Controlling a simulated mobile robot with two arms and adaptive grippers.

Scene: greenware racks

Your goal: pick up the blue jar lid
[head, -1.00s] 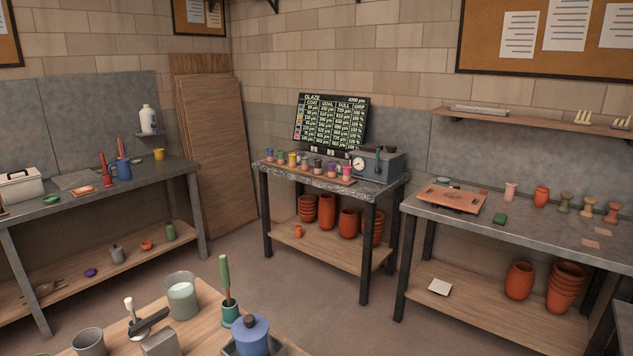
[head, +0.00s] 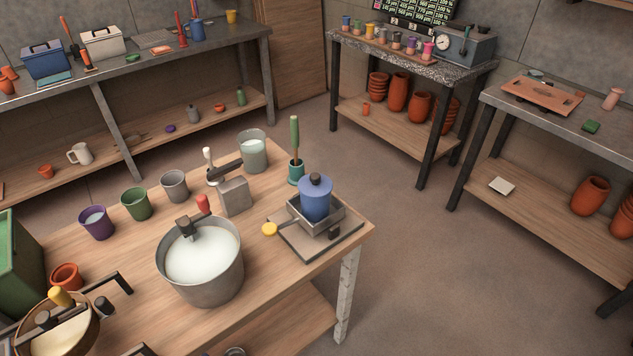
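A blue jar (head: 316,208) stands upright in a grey square pan on a low platform near the right corner of the wooden table. Its blue lid (head: 304,185) sits on top and has a dark round knob (head: 315,179). From this distance I cannot clearly make out the seam between lid and jar. Neither of my grippers shows in the head view.
Open floor (head: 440,270) lies to the right.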

